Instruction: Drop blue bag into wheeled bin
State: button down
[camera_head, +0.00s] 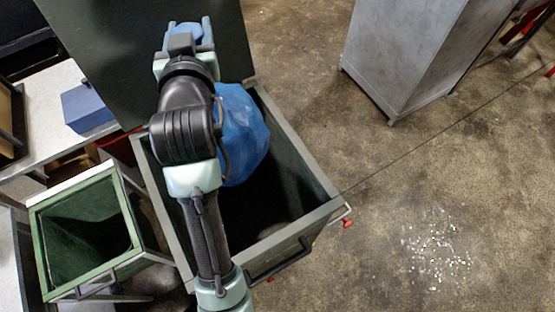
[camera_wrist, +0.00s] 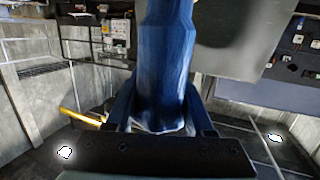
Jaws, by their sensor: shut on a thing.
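The blue bag (camera_head: 243,135) is a full, rounded plastic bag. In the head view it shows at the back part of the wheeled bin's opening, partly hidden by my arm. The wheeled bin (camera_head: 297,142) is a dark open box with a grey rim, a front handle and red parts at its wheels. My gripper (camera_wrist: 158,102) is shut on the bag's gathered neck (camera_wrist: 167,55) in the wrist view. In the head view the gripper (camera_head: 188,35) is at the top, in front of the raised dark lid. How deep the bag hangs is hard to tell.
A smaller green open bin (camera_head: 40,242) stands left of the wheeled bin. A bench (camera_head: 50,95) with a blue box (camera_head: 87,108) is at the left. A grey cabinet (camera_head: 415,55) stands at the upper right. The floor at the right is clear, with scattered pale bits (camera_head: 437,250).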

jog(key=shift+r, duration=0.1)
jog(key=shift+c, duration=1)
grip_release()
jog(key=b+v, duration=0.1)
jog(key=v, duration=1.2)
jog(key=s+d+r+m+t+h+b, duration=0.1)
jog(key=d+r+t+b, duration=0.3)
jog(key=r, duration=0.8)
jog(key=s+d+r+m+t+h+b, duration=0.2)
jog(key=d+r+t, duration=0.5)
jog(key=r, duration=0.6)
jog(key=d+h+b, duration=0.1)
jog(key=d+b, duration=0.1)
jog(key=shift+d+t, duration=0.35)
jog(key=shift+t, duration=0.05)
